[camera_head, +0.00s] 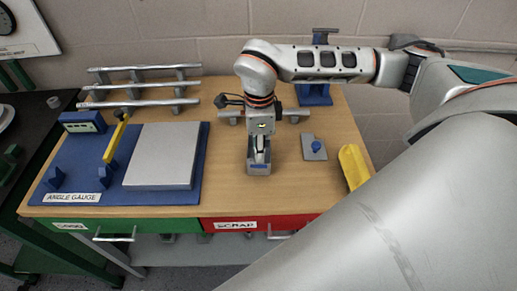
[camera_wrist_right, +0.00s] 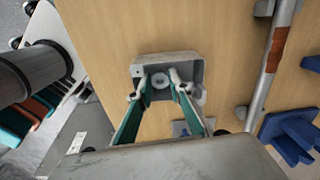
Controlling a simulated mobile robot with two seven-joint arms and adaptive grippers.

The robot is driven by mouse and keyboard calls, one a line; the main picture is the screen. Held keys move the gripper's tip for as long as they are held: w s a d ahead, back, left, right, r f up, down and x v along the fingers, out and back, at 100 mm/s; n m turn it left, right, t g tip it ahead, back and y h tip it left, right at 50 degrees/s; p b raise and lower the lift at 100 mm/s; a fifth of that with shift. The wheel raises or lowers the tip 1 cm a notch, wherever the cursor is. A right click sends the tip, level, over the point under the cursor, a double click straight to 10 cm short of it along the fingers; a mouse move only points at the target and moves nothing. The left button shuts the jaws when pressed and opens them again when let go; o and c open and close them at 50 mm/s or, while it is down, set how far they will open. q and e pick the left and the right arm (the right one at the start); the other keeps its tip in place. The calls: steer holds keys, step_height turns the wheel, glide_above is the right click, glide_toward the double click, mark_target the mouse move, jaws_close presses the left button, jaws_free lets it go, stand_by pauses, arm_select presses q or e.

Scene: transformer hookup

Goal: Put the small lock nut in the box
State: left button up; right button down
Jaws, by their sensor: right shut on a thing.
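A small grey open box (camera_head: 259,169) stands on the wooden bench near the middle in the head view. In the right wrist view the grey box (camera_wrist_right: 196,68) lies under the fingertips. My right gripper (camera_head: 260,153) points down over the box, its fingertips at or just inside the opening; I cannot tell how deep. A small pale ring, the lock nut (camera_wrist_right: 160,81), shows between the fingertips of the right gripper (camera_wrist_right: 160,84) in the wrist view, and the gripper is shut on it. The nut is hidden in the head view. My left gripper is not in view.
A blue angle gauge board (camera_head: 116,195) with a grey plate (camera_head: 160,155) is at left. Metal bars (camera_head: 145,86) lie behind it. A plate with a blue knob (camera_head: 314,147) and a yellow object (camera_head: 353,166) are right of the box. A red scrap drawer (camera_head: 255,223) is below.

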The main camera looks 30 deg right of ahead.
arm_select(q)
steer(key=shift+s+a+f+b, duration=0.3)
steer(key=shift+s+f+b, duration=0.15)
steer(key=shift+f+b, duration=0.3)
arm_select(e)
steer(key=shift+f, duration=1.25)
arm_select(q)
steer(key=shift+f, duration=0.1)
arm_select(e)
steer(key=c, duration=2.2)
jaws_free()
steer(key=shift+o, duration=0.2)
steer(key=shift+r+p, duration=1.95)
steer(key=shift+r, duration=0.5)
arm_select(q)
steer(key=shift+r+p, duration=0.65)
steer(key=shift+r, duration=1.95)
arm_select(e)
steer(key=shift+r, duration=1.3)
